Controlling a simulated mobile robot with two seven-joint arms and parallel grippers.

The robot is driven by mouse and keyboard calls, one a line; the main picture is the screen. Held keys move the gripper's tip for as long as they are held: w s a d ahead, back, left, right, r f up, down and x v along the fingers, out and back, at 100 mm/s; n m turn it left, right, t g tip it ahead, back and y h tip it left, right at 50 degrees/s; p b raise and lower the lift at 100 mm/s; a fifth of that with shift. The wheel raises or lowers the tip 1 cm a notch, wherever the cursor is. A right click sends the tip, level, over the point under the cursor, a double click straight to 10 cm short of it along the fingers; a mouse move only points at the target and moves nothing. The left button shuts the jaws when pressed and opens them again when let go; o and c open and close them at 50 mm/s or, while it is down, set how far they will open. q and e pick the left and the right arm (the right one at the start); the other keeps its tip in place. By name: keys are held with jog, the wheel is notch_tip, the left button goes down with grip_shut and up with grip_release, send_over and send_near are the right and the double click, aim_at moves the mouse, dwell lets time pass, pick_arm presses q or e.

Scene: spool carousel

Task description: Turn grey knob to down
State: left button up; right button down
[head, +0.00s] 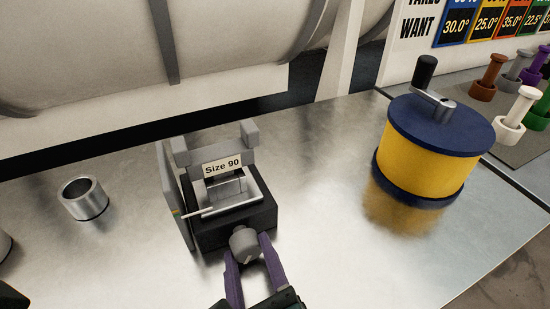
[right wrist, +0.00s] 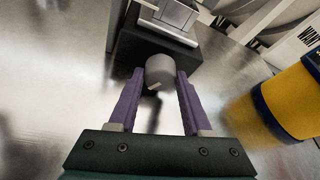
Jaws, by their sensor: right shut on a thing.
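The grey knob (head: 244,243) is a short round cylinder on the front of a black-based device (head: 235,220) labelled "Size 90". A pale pointer mark shows on the knob's face in both views; in the right wrist view (right wrist: 160,72) it slants toward the lower left. My right gripper (head: 256,250) has its purple fingers on either side of the knob and is shut on it. In the right wrist view the fingers (right wrist: 160,80) flank the knob. My left gripper is not in view.
A yellow drum with a blue lid and crank (head: 435,150) stands to the right. A metal cup (head: 84,198) stands to the left. Several coloured pegs (head: 518,112) stand at the far right. The metal table between device and drum is clear.

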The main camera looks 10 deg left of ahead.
jog(key=shift+c, duration=1.7)
grip_release()
jog(key=shift+s+d+r, duration=0.1)
jog(key=shift+s+r, duration=0.05)
jog(key=shift+s, duration=0.1)
jog(key=p+v, duration=0.3)
jog(key=v, duration=0.5)
jog(key=shift+s+d, duration=0.15)
jog(key=shift+s, duration=0.15)
jog(key=shift+s+d+r, duration=0.15)
jog(key=shift+s+r, duration=0.05)
jog(key=shift+s, duration=0.1)
